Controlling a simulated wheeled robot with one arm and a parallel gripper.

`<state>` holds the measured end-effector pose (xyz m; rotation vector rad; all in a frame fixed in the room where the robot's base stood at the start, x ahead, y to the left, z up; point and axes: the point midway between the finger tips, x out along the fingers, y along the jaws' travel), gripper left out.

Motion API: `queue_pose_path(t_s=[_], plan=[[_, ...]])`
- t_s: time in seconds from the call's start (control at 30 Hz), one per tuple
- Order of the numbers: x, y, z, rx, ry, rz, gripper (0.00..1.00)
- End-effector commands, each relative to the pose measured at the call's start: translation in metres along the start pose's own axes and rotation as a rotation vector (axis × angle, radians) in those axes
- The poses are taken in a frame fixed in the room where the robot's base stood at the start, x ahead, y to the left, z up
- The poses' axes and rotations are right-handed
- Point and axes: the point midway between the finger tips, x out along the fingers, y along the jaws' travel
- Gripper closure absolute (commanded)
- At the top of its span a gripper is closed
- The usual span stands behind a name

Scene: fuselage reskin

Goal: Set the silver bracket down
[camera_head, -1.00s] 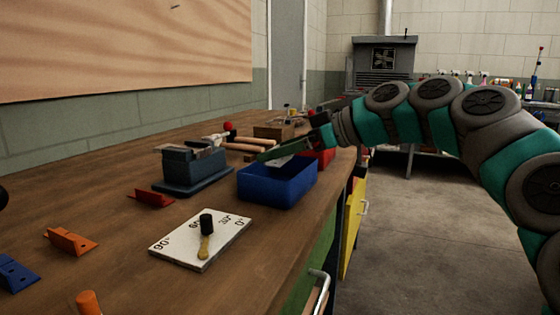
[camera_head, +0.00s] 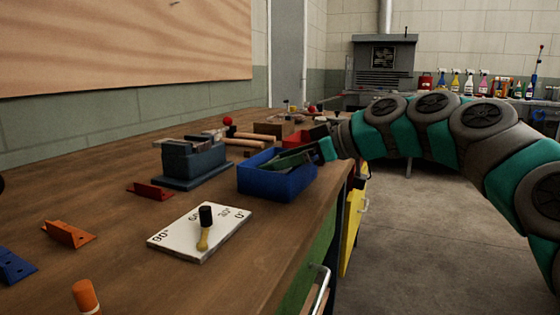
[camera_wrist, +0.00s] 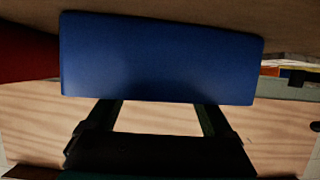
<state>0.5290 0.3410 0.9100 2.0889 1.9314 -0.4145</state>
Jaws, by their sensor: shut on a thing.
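My gripper (camera_head: 296,158) reaches in from the right, low over the blue bin (camera_head: 268,186), with its green fingers tilted down into the bin's opening. It is shut on the silver bracket, which I cannot pick out clearly; the fingers and bin walls hide most of it. I cannot tell whether the bracket touches the bin's floor.
A dark blue vise (camera_head: 190,162) stands left of the bin. A white angle board (camera_head: 180,238) lies in front. Red (camera_head: 150,191), orange (camera_head: 68,234) and blue (camera_head: 14,267) brackets lie at the left. A red bin (camera_head: 298,138) is behind. Bare bench lies at front centre.

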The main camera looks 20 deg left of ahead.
Motion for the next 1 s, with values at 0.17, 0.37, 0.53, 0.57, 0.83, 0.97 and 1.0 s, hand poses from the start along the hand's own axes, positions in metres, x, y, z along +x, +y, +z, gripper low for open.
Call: queue_pose_path(t_s=[0.17,0.37,0.53,0.57,0.83,0.97,1.0], plan=[[0.000,0.000,-0.001,0.000,0.000,0.000,0.00],[0.000,0.000,-0.001,0.000,0.000,0.000,0.00],[-0.003,0.000,-0.008,0.000,0.000,0.000,0.00],[-0.004,0.000,-0.011,0.000,0.000,0.000,0.00],[-0.052,0.001,-0.012,-0.001,0.003,0.005,0.00],[-0.081,0.001,-0.012,-0.001,0.003,0.006,0.00],[-0.087,0.001,-0.012,-0.001,0.002,0.003,0.00]])
